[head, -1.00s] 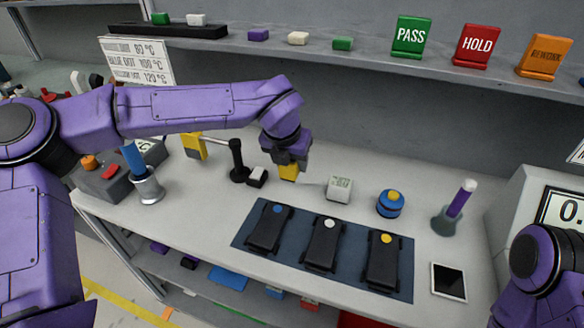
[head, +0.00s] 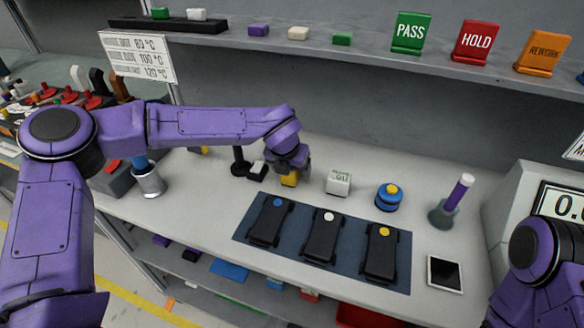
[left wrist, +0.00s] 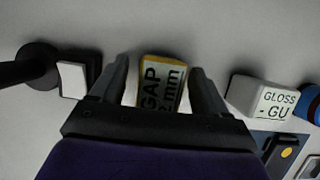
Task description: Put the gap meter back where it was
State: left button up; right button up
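The gap meter is a yellow block with a white face marked GAP and mm. In the head view the gap meter (head: 289,180) is under my left gripper (head: 288,168), at the bench top between a small black-and-white block and the gloss meter. In the left wrist view the gap meter (left wrist: 161,85) is between the two fingers of my left gripper (left wrist: 160,78), with thin light strips showing at its sides, so the fingers look open around it. Only my right arm (head: 545,260) shows at the lower right; its gripper is out of view.
The white gloss meter (head: 338,183) stands close on the right, with a blue-and-yellow round item (head: 389,196) beyond. A black post (head: 240,162) and the black-and-white block (head: 257,171) are close on the left. A dark mat (head: 300,262) with three black devices lies in front.

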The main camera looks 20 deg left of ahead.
pick_arm(q)
jog(key=shift+s+r, duration=0.1)
jog(key=shift+r, duration=0.35)
jog(key=b+v, duration=0.1)
jog(key=v, duration=1)
jog(key=shift+r, duration=0.25)
jog(key=shift+s, duration=0.1)
